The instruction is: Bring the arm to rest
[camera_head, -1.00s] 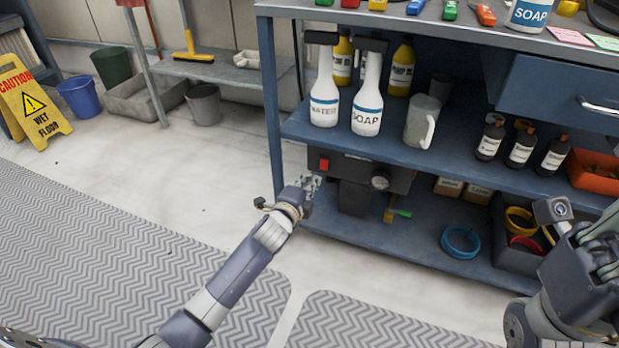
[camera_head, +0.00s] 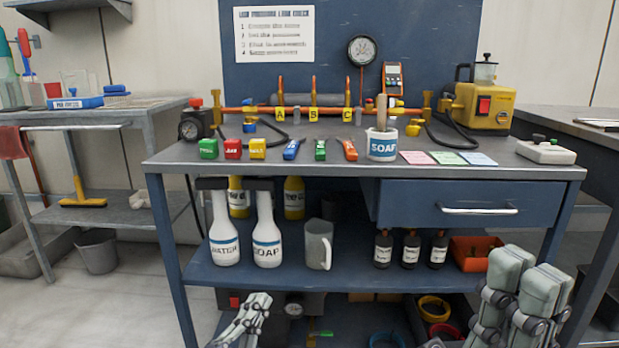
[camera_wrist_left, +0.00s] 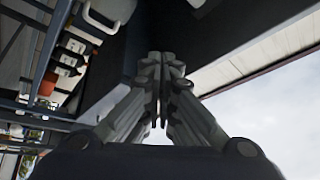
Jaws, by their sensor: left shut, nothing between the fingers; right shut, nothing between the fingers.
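My left gripper (camera_head: 258,302) shows at the bottom of the head view, in front of the workbench's lower shelves. Its arm is mostly below the frame. In the left wrist view the left gripper (camera_wrist_left: 161,62) has its fingers together with nothing between them. My right gripper (camera_head: 527,278) shows large at the bottom right of the head view, fingers pointing up. It is shut and empty, in front of the bench's right side. The rest of the right arm is cut off by the frame.
The blue workbench (camera_head: 350,172) fills the middle. Its middle shelf (camera_head: 345,278) holds a WATER bottle (camera_head: 222,235), a SOAP bottle (camera_head: 266,238), a grey jug (camera_head: 318,246) and dark bottles (camera_head: 411,250). An orange tray (camera_head: 474,254) sits near my right gripper. Clear floor (camera_head: 140,307) lies at left.

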